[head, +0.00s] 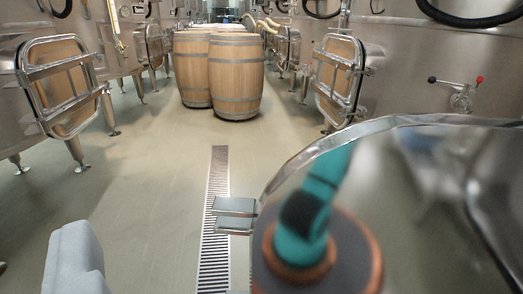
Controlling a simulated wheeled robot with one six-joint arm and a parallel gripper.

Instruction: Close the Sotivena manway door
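A large steel door-like panel (430,165) with a curved, shiny rim fills the lower right, very close and blurred. A teal handle (322,190) with a black band and a copper-coloured round base stands in front of it. Two flat steel tabs (234,207) stick out to the left of the rim. No name is readable, so I cannot tell whether this is the Sotivena door. A light grey block (75,262) at the lower left looks like one finger of my gripper, apart from the panel. No second finger shows clearly.
Steel vats line both sides. A framed manway door (65,58) is on the left, another (340,72) on the right. Wooden barrels (236,75) stand in the aisle. A floor drain (217,170) runs through clear floor. A valve (461,98) is at right.

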